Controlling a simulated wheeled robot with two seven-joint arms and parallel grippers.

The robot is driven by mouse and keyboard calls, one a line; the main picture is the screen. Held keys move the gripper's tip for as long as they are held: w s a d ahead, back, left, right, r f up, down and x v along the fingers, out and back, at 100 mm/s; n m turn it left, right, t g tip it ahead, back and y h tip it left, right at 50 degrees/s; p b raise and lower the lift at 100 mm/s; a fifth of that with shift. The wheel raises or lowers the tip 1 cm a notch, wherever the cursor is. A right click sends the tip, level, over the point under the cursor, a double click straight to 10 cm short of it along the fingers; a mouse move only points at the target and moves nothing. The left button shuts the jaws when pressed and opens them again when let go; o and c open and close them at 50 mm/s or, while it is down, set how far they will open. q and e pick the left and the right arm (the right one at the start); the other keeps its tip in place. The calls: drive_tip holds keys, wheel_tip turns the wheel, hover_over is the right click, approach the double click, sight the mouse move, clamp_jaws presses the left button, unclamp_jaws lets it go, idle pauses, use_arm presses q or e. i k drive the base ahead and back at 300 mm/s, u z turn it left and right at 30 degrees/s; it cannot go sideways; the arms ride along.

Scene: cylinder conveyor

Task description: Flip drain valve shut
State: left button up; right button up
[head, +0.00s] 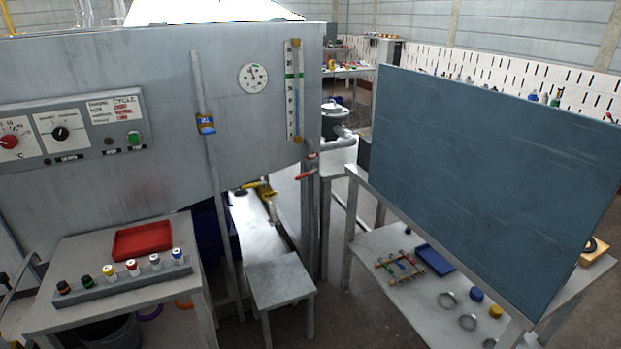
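Several valve-like parts show by the large grey tank (150,160). A yellow lever (255,185) sits on pipework low behind the tank's lower edge, above a short spout (273,212). A red lever (305,176) sticks out at a slant beside the post right of the tank, and a smaller red part (313,155) is just above it. A blue and yellow fitting (206,124) is on the vertical pipe at the tank's front. I cannot tell which of these is the drain valve, or whether it is open. Neither of my grippers is in view.
A grey stool (280,282) stands below the levers. A left table holds a red tray (143,241) and a rack (125,281) of small bottles. A big blue-grey panel (490,170) stands on the right table. Bare floor shows around the stool.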

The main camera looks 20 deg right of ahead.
sight(306, 175)
drive_tip(key=u, duration=0.75)
drive_tip(key=k, duration=0.15)
drive_tip(key=z, duration=1.8)
drive_tip(key=i, duration=1.6)
drive_tip(key=u, duration=0.55)
